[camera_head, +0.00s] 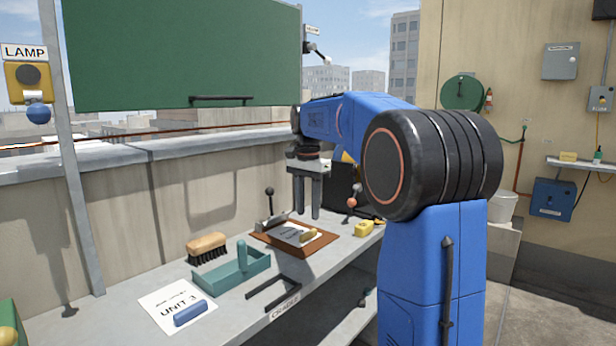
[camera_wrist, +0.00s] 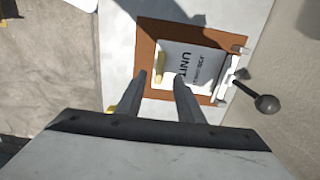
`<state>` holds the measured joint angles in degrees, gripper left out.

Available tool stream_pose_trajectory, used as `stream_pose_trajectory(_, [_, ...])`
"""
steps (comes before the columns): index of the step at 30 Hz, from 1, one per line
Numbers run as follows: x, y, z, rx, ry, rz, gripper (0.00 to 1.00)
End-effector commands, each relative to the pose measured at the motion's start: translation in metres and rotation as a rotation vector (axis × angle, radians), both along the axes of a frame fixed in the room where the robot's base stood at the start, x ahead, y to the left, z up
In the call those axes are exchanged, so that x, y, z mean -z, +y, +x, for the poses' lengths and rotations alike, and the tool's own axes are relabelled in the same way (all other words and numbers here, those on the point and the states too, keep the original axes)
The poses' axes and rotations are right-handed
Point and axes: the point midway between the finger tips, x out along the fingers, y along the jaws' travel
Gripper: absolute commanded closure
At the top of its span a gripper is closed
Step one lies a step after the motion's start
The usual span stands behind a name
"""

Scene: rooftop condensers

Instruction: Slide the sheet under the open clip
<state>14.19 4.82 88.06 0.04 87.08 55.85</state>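The white sheet (camera_head: 294,234), printed "UNIT", lies on a brown clipboard (camera_head: 322,243) on the bench. A yellow tab (camera_head: 308,236) stands at its near edge. In the wrist view the sheet (camera_wrist: 197,68) lies slightly turned, with the yellow tab (camera_wrist: 159,62) at its left edge. The metal clip (camera_head: 268,222) is at the board's far left end, its black-knobbed lever upright; it also shows in the wrist view (camera_wrist: 228,78). I cannot tell whether the sheet's edge is under it. My gripper (camera_head: 308,213) points down above the tab, fingers apart and empty (camera_wrist: 160,75).
A brush (camera_head: 207,246), a green tray (camera_head: 230,280) with an upright handle, and a paper (camera_head: 165,308) under a blue block (camera_head: 190,313) lie to the left. A black bracket (camera_head: 272,291) is near the front edge. A yellow block (camera_head: 364,229) sits right of the board.

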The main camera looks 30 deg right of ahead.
Motion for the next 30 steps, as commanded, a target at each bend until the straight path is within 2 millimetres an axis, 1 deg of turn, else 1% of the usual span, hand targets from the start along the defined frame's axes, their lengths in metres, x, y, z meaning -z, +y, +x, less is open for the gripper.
stream_pose_trajectory(1, [-0.011, 0.0, 0.001, 0.0, -0.003, -0.001, 0.66])
stream_pose_trajectory(9, [-0.064, 0.0, 0.001, 0.0, -0.001, -0.001, 0.66])
stream_pose_trajectory(12, [-0.081, 0.0, 0.001, 0.0, -0.001, -0.001, 0.66])
stream_pose_trajectory(15, [-0.093, 0.0, 0.001, 0.0, -0.001, 0.0, 0.66])
stream_pose_trajectory(18, [-0.101, 0.0, 0.0, 0.0, 0.0, 0.0, 0.66])
stream_pose_trajectory(21, [-0.106, 0.0, 0.0, 0.0, 0.001, 0.001, 0.66])
stream_pose_trajectory(27, [-0.107, 0.001, -0.001, -0.003, 0.0, 0.0, 0.66])
stream_pose_trajectory(30, [-0.106, 0.005, -0.008, -0.026, -0.007, -0.002, 0.66])
